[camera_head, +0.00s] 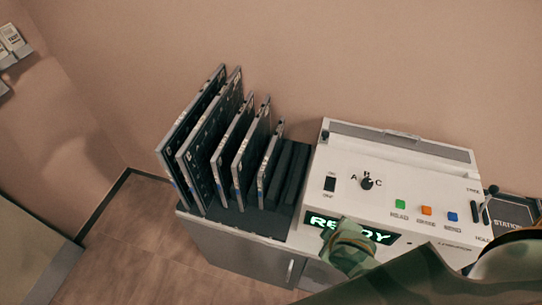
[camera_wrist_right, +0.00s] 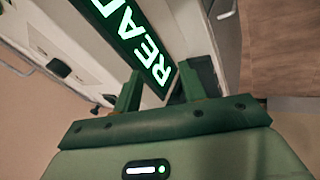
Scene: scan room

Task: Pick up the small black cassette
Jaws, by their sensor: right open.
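Dark flat cassettes with pale edges stand upright in a black rack (camera_head: 289,178), larger ones at the left and smaller ones toward the right. The small black cassette (camera_head: 270,165) is the shortest, at the right end of the row. My right gripper (camera_head: 340,226) is to the right of and nearer than the rack, over the front of the white console. In the right wrist view my right gripper (camera_wrist_right: 160,84) has its two green fingers apart, with no cassette between them. My left gripper is not in view.
The white console (camera_head: 395,165) has a knob, coloured buttons and a lit READY display (camera_head: 375,232); it stands right beside the rack. A grey cabinet (camera_head: 235,254) supports them. The wall is close behind. A black station box (camera_head: 512,212) sits at the right.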

